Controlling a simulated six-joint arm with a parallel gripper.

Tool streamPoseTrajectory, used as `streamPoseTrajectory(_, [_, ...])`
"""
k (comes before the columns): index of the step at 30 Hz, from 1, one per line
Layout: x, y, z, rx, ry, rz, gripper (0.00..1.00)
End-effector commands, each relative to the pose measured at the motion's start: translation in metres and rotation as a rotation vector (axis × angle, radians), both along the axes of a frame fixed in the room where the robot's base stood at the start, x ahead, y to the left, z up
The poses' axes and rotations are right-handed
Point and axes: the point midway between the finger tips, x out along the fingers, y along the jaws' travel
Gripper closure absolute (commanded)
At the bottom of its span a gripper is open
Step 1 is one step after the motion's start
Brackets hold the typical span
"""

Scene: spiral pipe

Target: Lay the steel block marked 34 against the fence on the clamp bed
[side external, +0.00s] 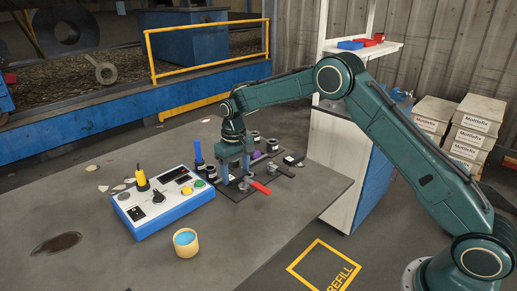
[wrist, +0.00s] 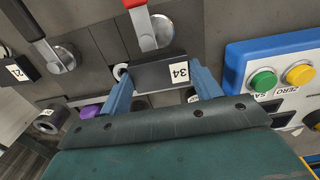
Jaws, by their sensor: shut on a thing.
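The dark steel block marked 34 (wrist: 154,75) is between the two blue fingers of my gripper (wrist: 162,82) in the wrist view, its white label facing the camera. My gripper is shut on it. In the side view my gripper (side external: 236,172) points down over the dark clamp bed (side external: 229,193); the block is too small to make out there. In the wrist view the block is just beside the silver foot of a red-handled clamp (wrist: 155,35), over or on the bed (wrist: 95,28). I cannot tell whether it touches the bed or the fence.
A black-handled clamp (wrist: 60,57) and another labelled block (wrist: 18,70) are at left in the wrist view. The table's front left is mostly clear.

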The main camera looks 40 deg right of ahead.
Motion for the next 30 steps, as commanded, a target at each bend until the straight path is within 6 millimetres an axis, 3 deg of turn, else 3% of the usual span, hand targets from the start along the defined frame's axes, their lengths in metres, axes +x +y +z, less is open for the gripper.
streamPoseTrajectory(17, [0.0006,0.0,-0.0113,0.0,-0.003,0.0,0.72])
streamPoseTrajectory(18, [0.0002,0.0,-0.0121,0.0,-0.001,0.0,0.31])
streamPoseTrajectory(20, [0.0001,0.0,-0.012,0.0,-0.001,0.0,0.19])
streamPoseTrajectory(21, [0.0001,0.0,-0.012,0.0,-0.001,0.0,0.15])
streamPoseTrajectory(30, [0.0001,0.0,-0.0112,0.0,-0.001,0.0,0.15])
